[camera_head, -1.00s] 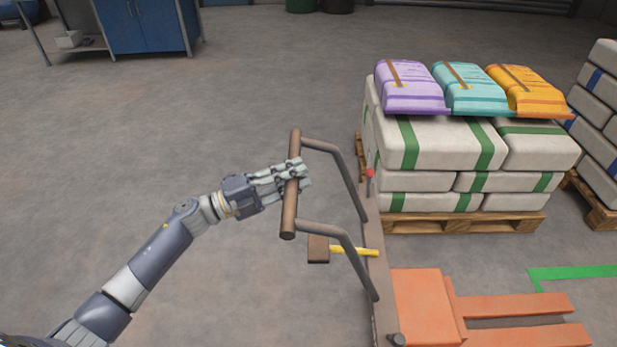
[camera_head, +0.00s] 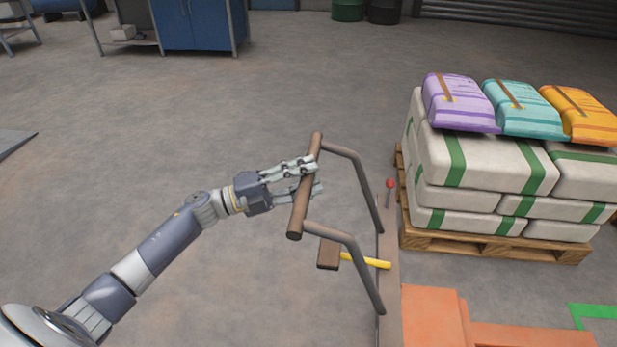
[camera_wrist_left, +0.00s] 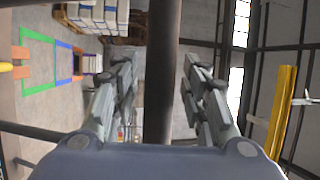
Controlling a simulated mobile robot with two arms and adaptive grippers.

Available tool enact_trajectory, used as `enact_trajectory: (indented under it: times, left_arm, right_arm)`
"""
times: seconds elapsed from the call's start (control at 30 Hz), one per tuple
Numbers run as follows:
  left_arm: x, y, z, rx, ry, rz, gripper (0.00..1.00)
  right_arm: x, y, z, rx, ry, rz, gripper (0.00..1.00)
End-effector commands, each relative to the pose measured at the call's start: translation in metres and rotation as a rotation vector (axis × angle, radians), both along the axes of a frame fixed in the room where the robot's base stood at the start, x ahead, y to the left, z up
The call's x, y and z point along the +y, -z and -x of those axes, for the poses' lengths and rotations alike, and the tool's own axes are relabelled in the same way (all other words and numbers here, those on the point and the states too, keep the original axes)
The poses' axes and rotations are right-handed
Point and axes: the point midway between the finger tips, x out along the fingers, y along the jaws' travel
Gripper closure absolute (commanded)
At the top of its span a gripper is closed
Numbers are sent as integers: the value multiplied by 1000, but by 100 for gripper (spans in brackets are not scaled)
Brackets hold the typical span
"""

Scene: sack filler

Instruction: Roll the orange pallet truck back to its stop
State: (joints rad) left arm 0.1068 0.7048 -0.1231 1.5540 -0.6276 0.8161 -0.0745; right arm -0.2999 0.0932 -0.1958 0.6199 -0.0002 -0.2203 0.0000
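The orange pallet truck (camera_head: 432,318) is at the lower right of the head view, cut off by the bottom edge. Its brown handle bar (camera_head: 300,212) stands out to the left on two bent grey tubes. My left gripper (camera_head: 312,176) is shut on the bar, one finger passing over it and one under. In the left wrist view the bar (camera_wrist_left: 162,70) runs upright between the two fingers (camera_wrist_left: 160,85). A red-knobbed lever (camera_head: 390,185) and a brown pedal (camera_head: 328,254) with a yellow arm are on the truck. My right gripper is not in view.
Green tape (camera_head: 594,311) marks the floor at right. A blue cabinet (camera_head: 193,24) stands at the back. The floor left of the handle is clear.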

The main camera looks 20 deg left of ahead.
Motion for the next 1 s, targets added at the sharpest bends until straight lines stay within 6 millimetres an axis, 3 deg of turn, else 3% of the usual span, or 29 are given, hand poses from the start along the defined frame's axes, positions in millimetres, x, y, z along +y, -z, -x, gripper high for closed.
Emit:
enact_trajectory:
  times: [0.23,0.37,0.8,1.0]
  left_arm:
    - [-2,-1,0,-1,3,2,55]
    - [2,1,4,0,3,2,55]
    - [67,17,55,4,0,0,55]
    - [87,21,71,2,-1,1,55]
  right_arm:
    - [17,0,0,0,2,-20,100]
    - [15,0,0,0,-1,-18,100]
    - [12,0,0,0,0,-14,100]
    - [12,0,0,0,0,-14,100]
